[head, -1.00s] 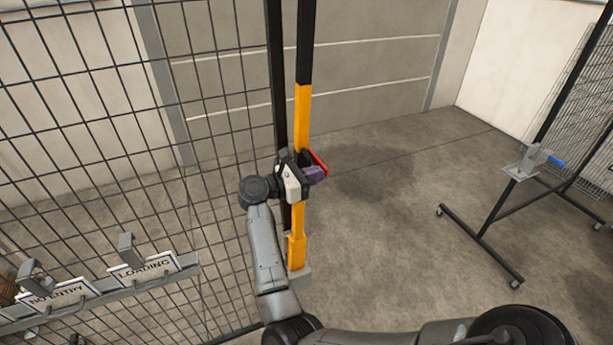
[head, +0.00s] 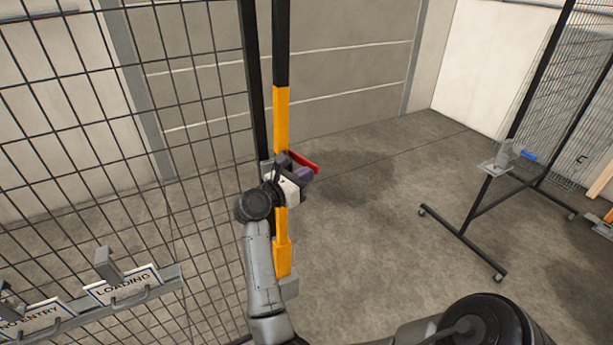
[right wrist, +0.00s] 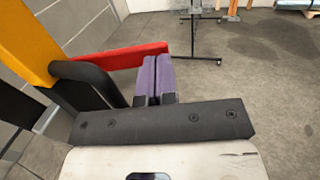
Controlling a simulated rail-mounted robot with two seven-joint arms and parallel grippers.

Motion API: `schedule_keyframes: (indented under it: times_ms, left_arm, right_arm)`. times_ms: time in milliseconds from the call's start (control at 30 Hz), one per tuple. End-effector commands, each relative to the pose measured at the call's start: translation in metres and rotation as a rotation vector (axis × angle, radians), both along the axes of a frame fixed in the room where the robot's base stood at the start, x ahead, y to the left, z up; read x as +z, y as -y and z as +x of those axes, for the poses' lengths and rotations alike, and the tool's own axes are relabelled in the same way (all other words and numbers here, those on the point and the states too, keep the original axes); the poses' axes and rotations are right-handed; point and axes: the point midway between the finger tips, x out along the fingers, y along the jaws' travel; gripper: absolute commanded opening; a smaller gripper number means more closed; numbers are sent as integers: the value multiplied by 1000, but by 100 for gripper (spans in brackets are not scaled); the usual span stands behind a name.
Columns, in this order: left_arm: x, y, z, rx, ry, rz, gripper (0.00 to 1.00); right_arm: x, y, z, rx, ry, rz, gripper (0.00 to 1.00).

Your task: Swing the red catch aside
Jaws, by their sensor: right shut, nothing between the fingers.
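The red catch (head: 305,162) is a flat bar at the yellow and black post (head: 281,120), sticking out to the right from it in the head view. In the right wrist view the red catch (right wrist: 118,60) runs from beside a black curved handle (right wrist: 88,82) to just behind my fingers. My right gripper (head: 304,174) is shut and empty, its purple fingers close to the catch's outer part. In the right wrist view the fingers (right wrist: 154,75) are pressed together; I cannot tell whether they touch the catch. My left gripper is not in view.
A black mesh fence (head: 110,120) stands left of the post. A rail with a LOADING sign (head: 124,286) is at lower left. A wheeled mesh frame with a grey bracket and blue handle (head: 527,155) stands at right. The floor (head: 370,210) between is clear.

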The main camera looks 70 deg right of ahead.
Motion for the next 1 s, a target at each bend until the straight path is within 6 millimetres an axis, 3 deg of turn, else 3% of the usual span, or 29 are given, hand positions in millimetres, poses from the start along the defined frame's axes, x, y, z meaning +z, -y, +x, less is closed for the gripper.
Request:
schedule_keyframes:
  times_ms: [167,600,1000]
  left_arm:
    - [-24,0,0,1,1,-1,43]
    - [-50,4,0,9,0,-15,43]
    - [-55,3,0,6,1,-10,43]
  right_arm:
    - [-7,-22,8,3,4,1,0]
    - [-3,-93,40,2,0,0,0]
    - [0,-112,49,0,1,0,0]
